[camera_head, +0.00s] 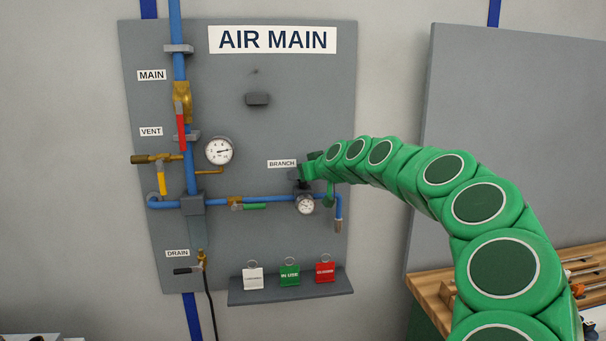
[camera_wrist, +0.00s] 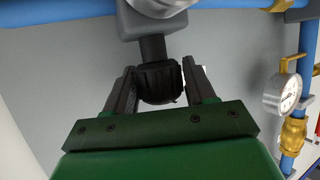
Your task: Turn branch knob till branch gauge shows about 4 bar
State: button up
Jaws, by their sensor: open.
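The branch knob (camera_wrist: 158,83) is black and ribbed, on a dark stem under a grey block in the wrist view. My gripper (camera_wrist: 158,72) is open, with one finger on each side of the knob. The right finger is very close to it; I cannot tell whether it touches. In the head view my gripper (camera_head: 306,173) is beside the BRANCH label (camera_head: 282,163) and hides most of the knob. The branch gauge (camera_head: 305,204) is a small white dial just below. Its needle is too small to read, and the wrist view cuts off its face.
The larger gauge (camera_head: 219,151) sits left on the grey panel (camera_head: 235,120). Blue pipe (camera_head: 275,199) runs below my gripper, with a green-handled valve (camera_head: 250,206). A red main handle (camera_head: 181,126) and a shelf (camera_head: 290,293) with three tags are clear of my arm.

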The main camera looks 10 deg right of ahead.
jog(key=c, duration=0.7)
jog(key=shift+d+m+h, duration=0.1)
jog(key=shift+m+h, duration=0.5)
jog(key=shift+m+t+h, duration=0.4)
jog(key=shift+m+h, duration=0.1)
jog(key=shift+h, duration=0.1)
jog(key=shift+m+t+h, duration=0.3)
jog(key=shift+m+h, duration=0.5)
jog(key=shift+h, duration=0.2)
jog(key=shift+m+h, duration=2.3)
jog(key=shift+h, duration=0.3)
jog(key=shift+r+m+g, duration=0.1)
jog(key=shift+m+g, duration=0.2)
jog(key=shift+g, duration=0.1)
